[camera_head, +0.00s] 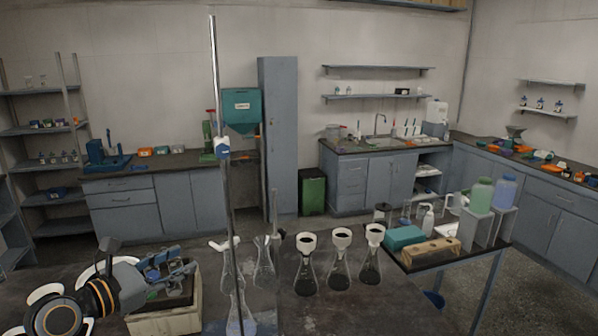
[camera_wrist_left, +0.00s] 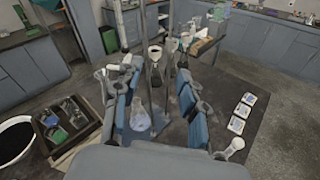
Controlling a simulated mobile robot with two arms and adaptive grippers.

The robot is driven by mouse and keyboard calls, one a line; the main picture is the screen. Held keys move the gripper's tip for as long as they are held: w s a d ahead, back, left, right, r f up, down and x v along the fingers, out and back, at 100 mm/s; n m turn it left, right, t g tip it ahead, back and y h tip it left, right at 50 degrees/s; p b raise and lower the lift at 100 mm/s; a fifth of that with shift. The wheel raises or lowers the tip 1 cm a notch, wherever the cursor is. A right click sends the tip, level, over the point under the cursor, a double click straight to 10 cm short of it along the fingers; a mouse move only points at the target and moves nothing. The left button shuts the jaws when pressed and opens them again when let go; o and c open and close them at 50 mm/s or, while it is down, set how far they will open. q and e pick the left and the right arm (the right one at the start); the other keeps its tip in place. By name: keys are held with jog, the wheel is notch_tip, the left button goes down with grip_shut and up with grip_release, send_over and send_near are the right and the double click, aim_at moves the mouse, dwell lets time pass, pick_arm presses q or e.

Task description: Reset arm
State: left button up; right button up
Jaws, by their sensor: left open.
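My left gripper (camera_head: 176,268) comes in from the lower left of the head view, its blue fingers over a pale box (camera_head: 168,322) on the dark bench. In the left wrist view its two fingers (camera_wrist_left: 155,92) are spread apart with nothing held between them. Beyond the gap stand a tall metal stand rod (camera_wrist_left: 147,60) and a flask with blue at its base (camera_wrist_left: 139,117), both apart from the fingers as far as I can tell. My right gripper shows in neither view.
The tall stand (camera_head: 216,90) rises just right of my left gripper, with a clear flask (camera_head: 233,272) beside it. Several flasks with funnels (camera_head: 306,270) stand further right. A side table (camera_head: 478,250) holds bottles and a wooden rack. The bench between the flasks (camera_head: 290,315) has bare room in front.

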pick_arm(q)
jog(key=s+d+f+m+g+y, duration=0.25)
jog(key=s+f+m, duration=0.45)
jog(key=f, duration=0.4)
jog(key=s+d+f+m+g+y, duration=0.2)
jog(key=s+f+m+g, duration=0.1)
jog(key=s+f+m, duration=0.65)
jog(key=s+f+m+g+y, duration=0.2)
jog(key=s+f+m, duration=0.3)
jog(key=s, duration=0.4)
jog(key=s+f+m+g+y, duration=0.2)
jog(key=s+f+m+g, duration=0.15)
jog(key=s+m, duration=0.45)
jog(key=s+f+n+b, duration=0.2)
jog(key=f+b, duration=0.7)
jog(key=f, duration=2.7)
jog(key=s+a+f+g+b, duration=0.1)
jog(key=s+f+b, duration=0.1)
jog(key=s+f, duration=0.6)
jog(key=s+a+f+m+b, duration=0.1)
jog(key=s+a+f+b, duration=0.1)
jog(key=s+f, duration=0.7)
notch_tip(320, 180, down, 4)
jog(key=shift+a+f+g+b, duration=0.1)
jog(key=shift+a+g+b, duration=0.25)
jog(key=shift+b, duration=0.4)
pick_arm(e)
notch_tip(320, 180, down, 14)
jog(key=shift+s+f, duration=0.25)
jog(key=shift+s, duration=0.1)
